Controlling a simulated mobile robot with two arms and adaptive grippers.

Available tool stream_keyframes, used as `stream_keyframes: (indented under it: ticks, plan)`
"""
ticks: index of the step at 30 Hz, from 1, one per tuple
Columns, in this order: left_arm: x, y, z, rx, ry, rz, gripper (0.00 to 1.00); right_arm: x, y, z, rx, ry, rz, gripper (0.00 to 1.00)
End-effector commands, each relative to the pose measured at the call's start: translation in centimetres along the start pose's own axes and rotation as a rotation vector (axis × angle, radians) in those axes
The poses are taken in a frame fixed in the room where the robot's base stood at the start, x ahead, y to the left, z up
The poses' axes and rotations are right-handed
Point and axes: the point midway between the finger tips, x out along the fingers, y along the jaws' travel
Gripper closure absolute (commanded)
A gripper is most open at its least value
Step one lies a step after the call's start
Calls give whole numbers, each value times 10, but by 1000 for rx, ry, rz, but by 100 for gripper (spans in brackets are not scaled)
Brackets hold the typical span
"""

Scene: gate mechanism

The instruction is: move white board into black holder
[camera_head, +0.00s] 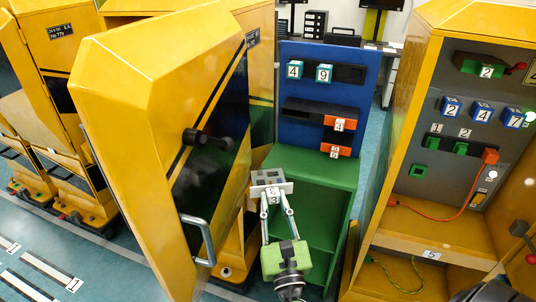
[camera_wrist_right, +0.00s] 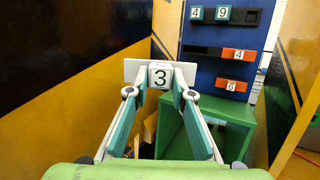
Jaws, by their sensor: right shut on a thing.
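My right gripper (camera_head: 275,206) is shut on the white board (camera_head: 285,187), a small pale plate with a "3" label. It holds the board up in front of the green cabinet, left of the blue panel's lower part. In the right wrist view, the board (camera_wrist_right: 133,70) spans both fingertips (camera_wrist_right: 160,88). Black holders are on the blue panel: an upper one (camera_head: 349,73) with blue-green blocks "4" and "9", and a lower one (camera_head: 303,108) with an orange block "4". The board is apart from both. My left gripper is not in view.
A large yellow cabinet door (camera_head: 150,130) with a metal handle (camera_head: 200,240) stands close on the left. A green shelf unit (camera_head: 312,170) is below the blue panel (camera_head: 365,100). A yellow cabinet (camera_head: 405,120) with numbered blocks and an orange cable (camera_head: 440,219) is on the right.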

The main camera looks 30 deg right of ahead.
Motion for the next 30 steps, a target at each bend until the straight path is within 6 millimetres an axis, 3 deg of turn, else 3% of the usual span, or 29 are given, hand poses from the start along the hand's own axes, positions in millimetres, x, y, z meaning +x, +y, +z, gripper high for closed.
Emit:
stream_keyframes:
  ticks: [3, 9, 15, 20, 30]
  plan:
    - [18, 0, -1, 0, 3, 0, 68, 47, -12, -14, -26, -9, -123, 100]
    - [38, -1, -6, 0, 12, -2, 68, 117, -32, -23, -76, -6, -307, 100]
    - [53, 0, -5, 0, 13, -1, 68, 167, -44, -22, -110, -5, -433, 100]
    - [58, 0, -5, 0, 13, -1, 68, 187, -48, -20, -123, -2, -480, 100]
    - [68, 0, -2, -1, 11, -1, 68, 205, -57, -23, -128, -3, -492, 100]
